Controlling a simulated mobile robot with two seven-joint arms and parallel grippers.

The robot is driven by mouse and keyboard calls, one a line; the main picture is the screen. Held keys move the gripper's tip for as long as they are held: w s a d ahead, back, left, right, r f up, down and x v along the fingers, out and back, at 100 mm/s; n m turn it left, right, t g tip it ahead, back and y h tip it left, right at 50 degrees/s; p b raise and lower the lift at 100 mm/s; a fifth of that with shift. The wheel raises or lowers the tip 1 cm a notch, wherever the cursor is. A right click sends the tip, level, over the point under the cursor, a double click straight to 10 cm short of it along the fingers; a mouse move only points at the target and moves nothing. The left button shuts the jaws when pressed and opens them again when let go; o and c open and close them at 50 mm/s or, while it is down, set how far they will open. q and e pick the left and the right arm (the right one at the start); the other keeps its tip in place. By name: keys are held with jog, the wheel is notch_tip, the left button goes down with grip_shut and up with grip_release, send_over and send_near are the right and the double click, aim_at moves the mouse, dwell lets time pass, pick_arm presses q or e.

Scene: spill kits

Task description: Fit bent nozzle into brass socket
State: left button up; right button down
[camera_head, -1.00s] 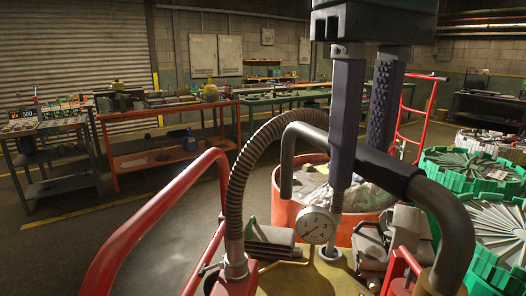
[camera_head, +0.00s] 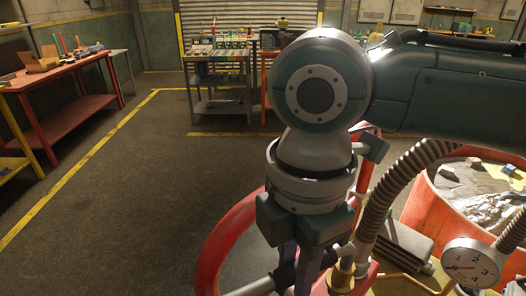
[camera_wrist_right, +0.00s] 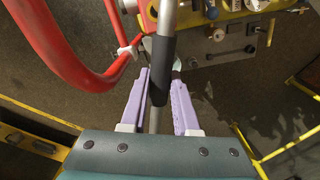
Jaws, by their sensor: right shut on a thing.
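My right gripper (camera_head: 297,270) points down at the lower middle of the head view, its arm coming in from the right. In the right wrist view its two purple fingers (camera_wrist_right: 160,104) are shut on a metal tube with a dark sleeve (camera_wrist_right: 161,70), which I take to be the bent nozzle. The tube runs up out of that view. A brass fitting (camera_head: 341,277), apparently the socket, stands just right of the fingers in the head view. How the nozzle's ends sit relative to it is hidden. My left gripper is not in view.
A red tubular frame (camera_head: 222,243) curves close by on the left. A ribbed hose (camera_head: 387,190), a pressure gauge (camera_head: 470,266) and an orange drum (camera_head: 432,214) stand to the right. Benches line the back and left. The floor (camera_head: 150,215) at left is clear.

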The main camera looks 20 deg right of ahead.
jog(key=f+n, duration=0.1)
jog(key=s+n, duration=0.1)
jog(key=a+f+n, duration=0.1)
jog(key=shift+s+a+f+n, duration=0.1)
jog(key=shift+s+f+n, duration=0.15)
jog(key=shift+f+n, duration=0.05)
